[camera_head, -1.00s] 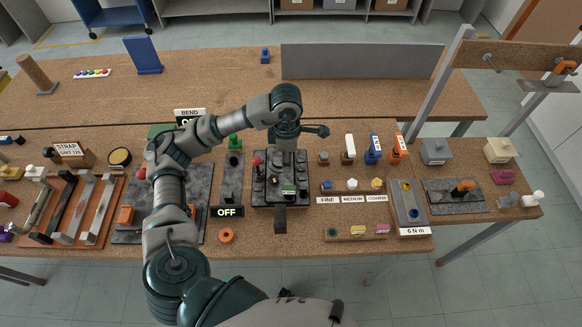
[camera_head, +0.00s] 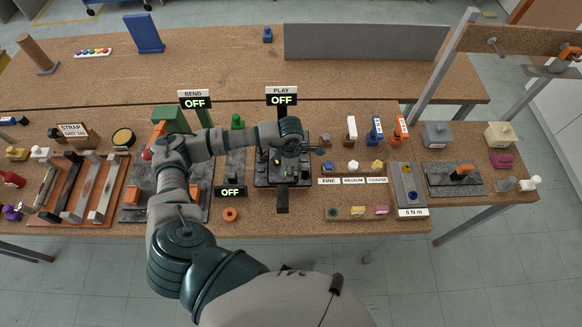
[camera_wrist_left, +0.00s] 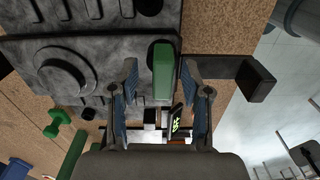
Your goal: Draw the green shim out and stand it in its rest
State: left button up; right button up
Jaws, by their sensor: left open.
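The green shim (camera_wrist_left: 163,70) is an upright-looking green block in the left wrist view. It sits at the edge of a dark machine plate, beside a dark round recess. My left gripper (camera_wrist_left: 163,82) is open, with one finger on each side of the shim and a gap visible on both sides. In the head view my left gripper (camera_head: 286,165) hangs over the dark fixture (camera_head: 262,181), and I cannot make out the shim beneath it. I cannot identify the shim's rest with certainty. My right gripper is out of view.
A black bar (camera_head: 282,200) juts from the fixture's front; it also shows in the wrist view (camera_wrist_left: 262,80). An orange ring (camera_head: 230,214) lies to its left. A small tray (camera_head: 345,213) and a torque block (camera_head: 408,190) stand to the right. Signs (camera_head: 281,98) stand behind.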

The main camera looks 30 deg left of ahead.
pick_arm(q)
jog(key=shift+a+f, duration=0.1)
jog(key=shift+a, duration=0.1)
jog(key=shift+d, duration=0.35)
jog(key=c, duration=0.8)
jog(key=shift+d, duration=0.1)
grip_shut()
jog(key=shift+o, duration=0.4)
grip_release()
jog(key=shift+d, duration=0.1)
grip_shut()
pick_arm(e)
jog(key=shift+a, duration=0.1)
pick_arm(q)
jog(key=shift+a, duration=0.25)
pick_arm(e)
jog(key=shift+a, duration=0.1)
pick_arm(q)
jog(key=shift+r, duration=0.2)
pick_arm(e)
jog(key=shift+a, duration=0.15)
